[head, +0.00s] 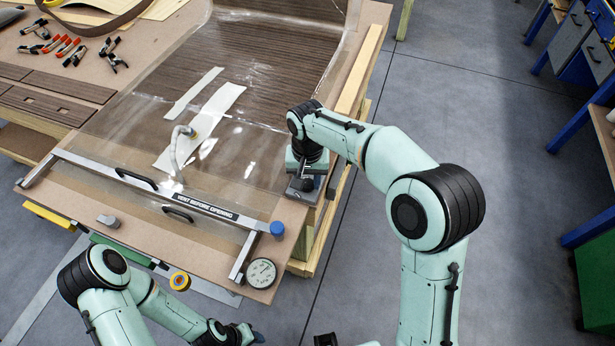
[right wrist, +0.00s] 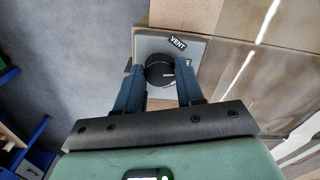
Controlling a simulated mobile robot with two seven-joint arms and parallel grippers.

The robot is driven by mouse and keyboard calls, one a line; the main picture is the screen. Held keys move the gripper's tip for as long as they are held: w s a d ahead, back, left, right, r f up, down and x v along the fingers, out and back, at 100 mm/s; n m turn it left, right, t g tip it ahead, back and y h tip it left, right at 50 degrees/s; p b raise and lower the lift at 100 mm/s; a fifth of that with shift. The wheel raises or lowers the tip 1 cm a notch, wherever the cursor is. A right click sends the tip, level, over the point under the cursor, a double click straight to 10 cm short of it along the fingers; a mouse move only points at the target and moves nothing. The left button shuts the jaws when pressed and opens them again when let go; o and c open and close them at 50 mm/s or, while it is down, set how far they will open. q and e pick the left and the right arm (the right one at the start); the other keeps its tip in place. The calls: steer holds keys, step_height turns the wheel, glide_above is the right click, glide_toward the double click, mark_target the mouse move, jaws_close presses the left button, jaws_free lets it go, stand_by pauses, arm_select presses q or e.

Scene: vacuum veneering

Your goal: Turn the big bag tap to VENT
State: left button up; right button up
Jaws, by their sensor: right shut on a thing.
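The big bag tap is a round black knob (right wrist: 159,68) on a pale grey plate (right wrist: 150,43) in the right wrist view. A VENT label (right wrist: 178,43) shows beyond the knob to the right, and a second label is partly hidden by a finger. The knob's pointing direction is not clear. My right gripper (right wrist: 160,82) is shut on the knob, one blue finger on each side. In the head view my right gripper (head: 303,187) hides the knob at the table's right edge. My left gripper (head: 250,336) is low at the bottom edge, its opening unclear.
The clear vacuum bag (head: 240,130) lies on the table, with a hose (head: 177,150) on it. A bar marked VENT BEFORE OPENING (head: 200,205) crosses the front. A gauge (head: 261,272) and a blue cap (head: 277,229) sit at the front right corner. Clamps (head: 65,48) lie back left.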

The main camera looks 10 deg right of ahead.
mark_target(308, 183)
steer(key=n+p, duration=0.1)
steer(key=n, duration=0.4)
steer(key=shift+r+p, duration=0.1)
steer(key=shift+p, duration=0.2)
arm_select(q)
steer(key=shift+w+r+p, duration=0.25)
steer(key=shift+w+r, duration=0.55)
steer(key=shift+r, duration=0.15)
steer(key=shift+w+r+p, duration=0.25)
steer(key=shift+w+r, duration=0.5)
steer(key=shift+r, duration=0.2)
arm_select(e)
steer(key=shift+n, duration=2.5)
steer(key=o, duration=1)
steer(key=shift+o, duration=0.2)
arm_select(q)
steer(key=shift+w+r+t+p, duration=0.3)
steer(key=shift+w+r+p, duration=0.5)
steer(key=shift+w+r, duration=0.3)
arm_select(e)
step_height(308, 183, up, 13)
steer(key=shift+r, duration=0.15)
arm_select(q)
steer(key=shift+f, duration=0.1)
